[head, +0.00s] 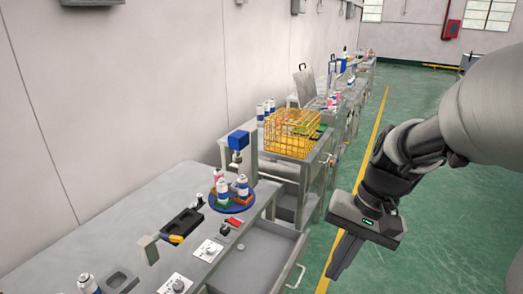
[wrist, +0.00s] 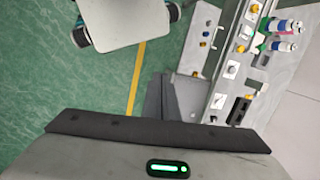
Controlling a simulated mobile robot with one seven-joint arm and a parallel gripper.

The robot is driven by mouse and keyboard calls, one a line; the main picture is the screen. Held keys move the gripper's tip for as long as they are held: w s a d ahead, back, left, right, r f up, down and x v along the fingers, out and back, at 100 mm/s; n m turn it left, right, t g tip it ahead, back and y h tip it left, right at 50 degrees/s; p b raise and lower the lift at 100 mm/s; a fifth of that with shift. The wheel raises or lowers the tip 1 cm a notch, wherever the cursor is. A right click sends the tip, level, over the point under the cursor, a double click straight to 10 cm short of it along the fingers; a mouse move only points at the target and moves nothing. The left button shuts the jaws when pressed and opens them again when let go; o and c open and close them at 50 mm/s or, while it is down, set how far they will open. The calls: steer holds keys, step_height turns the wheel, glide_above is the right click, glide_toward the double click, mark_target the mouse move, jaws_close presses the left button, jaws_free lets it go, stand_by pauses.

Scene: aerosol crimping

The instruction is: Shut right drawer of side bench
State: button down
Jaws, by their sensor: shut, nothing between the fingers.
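The side bench (head: 110,215) is a long grey bench along the wall at the left of the head view. An open grey drawer (head: 268,254) sticks out from its front into the aisle, with a light bar handle (head: 297,273) on its front. Which of the bench's drawers this is, I cannot tell for certain. My gripper (head: 337,270) points down over the floor, to the right of the handle. Its fingers are together and empty, with a visible gap to the handle in the picture. The fingers also show in the wrist view (wrist: 170,97).
On the bench stand a blue round tray (head: 247,206) with several cans, a blue-headed press (head: 238,141) and a black holder (head: 182,224). A yellow wire basket (head: 291,132) stands on the bench beyond. The green aisle floor (head: 420,235) on the right is clear.

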mark_target(227, 289)
steer(key=w+d+f+m+t+y+b, duration=0.3)
steer(key=f+m, duration=0.4)
steer(key=f, duration=0.7)
steer(key=w+d+f+m+t+y+b, duration=0.15)
steer(key=f+m+t+y+b, duration=0.3)
steer(key=f, duration=0.85)
steer(key=w+d+f+m+t+y+b, duration=0.1)
steer(key=w+f+m+t+y+b, duration=0.15)
steer(key=f+m+y, duration=0.8)
steer(key=w+a+f+n+h, duration=0.2)
steer(key=w+a+h, duration=0.3)
steer(key=a, duration=0.7)
steer(key=shift+w+a+f+n+g+b, duration=0.15)
steer(key=shift+w+f+n+g+b, duration=0.25)
steer(key=shift+w, duration=0.6)
steer(key=shift+f, duration=0.15)
steer(key=b+x, duration=0.1)
steer(key=x, duration=0.6)
steer(key=b+x, duration=0.1)
steer(key=x, duration=0.6)
steer(key=b+x, duration=0.1)
steer(key=x, duration=0.6)
steer(key=shift+w+a+f, duration=0.15)
steer(key=shift+w+f, duration=0.1)
steer(key=shift+f, duration=0.2)
steer(key=shift+w+a+r, duration=0.1)
steer(key=shift+w+a, duration=0.1)
steer(key=shift+a, duration=0.15)
steer(key=shift+w+a+r+h+b, duration=0.1)
steer(key=shift+h+b, duration=0.2)
